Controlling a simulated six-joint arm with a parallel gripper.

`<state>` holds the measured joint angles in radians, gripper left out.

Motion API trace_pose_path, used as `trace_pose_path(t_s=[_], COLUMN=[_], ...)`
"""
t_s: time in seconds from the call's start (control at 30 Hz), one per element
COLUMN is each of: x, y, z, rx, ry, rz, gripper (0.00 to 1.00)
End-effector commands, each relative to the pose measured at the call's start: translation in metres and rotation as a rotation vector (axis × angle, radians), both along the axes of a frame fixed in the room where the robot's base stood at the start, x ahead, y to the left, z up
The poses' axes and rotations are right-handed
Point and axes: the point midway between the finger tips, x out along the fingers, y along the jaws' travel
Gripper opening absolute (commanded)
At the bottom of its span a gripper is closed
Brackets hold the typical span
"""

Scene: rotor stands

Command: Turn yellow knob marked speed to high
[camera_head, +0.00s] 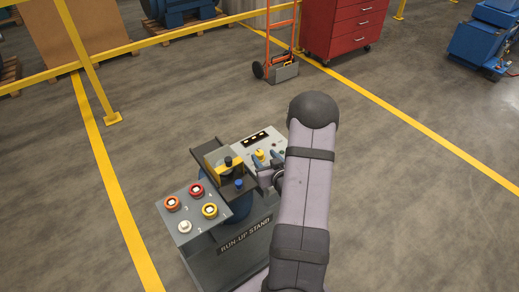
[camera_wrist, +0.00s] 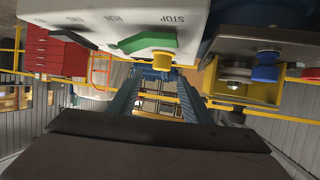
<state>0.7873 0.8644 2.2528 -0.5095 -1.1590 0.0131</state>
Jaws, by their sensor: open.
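The run-up stand (camera_head: 245,240) has a light panel (camera_head: 243,156) at its right end, with a small yellow knob (camera_head: 259,155) on it. In the wrist view, a yellow knob (camera_wrist: 161,59) shows at the panel edge beside a green lever (camera_wrist: 148,41). I cannot read a speed mark by it. A second, yellow-ringed control (camera_head: 209,210) sits on the left panel. My gripper (camera_head: 259,170) is beside the right panel, close to the small yellow knob. Its blue fingers (camera_wrist: 160,84) are open and empty in the wrist view, with the knob apart from them, near their tips.
A yellow bracket (camera_head: 218,160) with a black knob stands mid-stand, near a blue knob (camera_head: 239,183). Orange (camera_head: 172,203), red (camera_head: 196,190) and white (camera_head: 185,227) controls sit on the left panel. A red cabinet (camera_head: 343,28) and hand truck stand behind, with open floor between.

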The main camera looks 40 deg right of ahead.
Motion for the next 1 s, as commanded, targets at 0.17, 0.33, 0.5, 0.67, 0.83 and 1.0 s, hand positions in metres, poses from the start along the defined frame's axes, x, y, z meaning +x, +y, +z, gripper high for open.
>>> trace_pose_path(t_s=[0.17,0.33,0.5,0.67,0.83,1.0], x=[-0.011,-0.015,-0.012,-0.001,0.018,0.036], y=[-0.004,-0.003,-0.003,-0.005,-0.008,-0.011], z=[0.001,-0.001,-0.003,-0.006,-0.014,-0.021], rx=[0.0,0.0,0.0,0.001,0.001,0.0], ry=[0.002,0.002,0.003,0.003,0.002,0.002], rz=[0.087,0.12,0.124,0.123,0.124,0.124], gripper=[0.45,0.45,0.45,0.45,0.45,0.45])
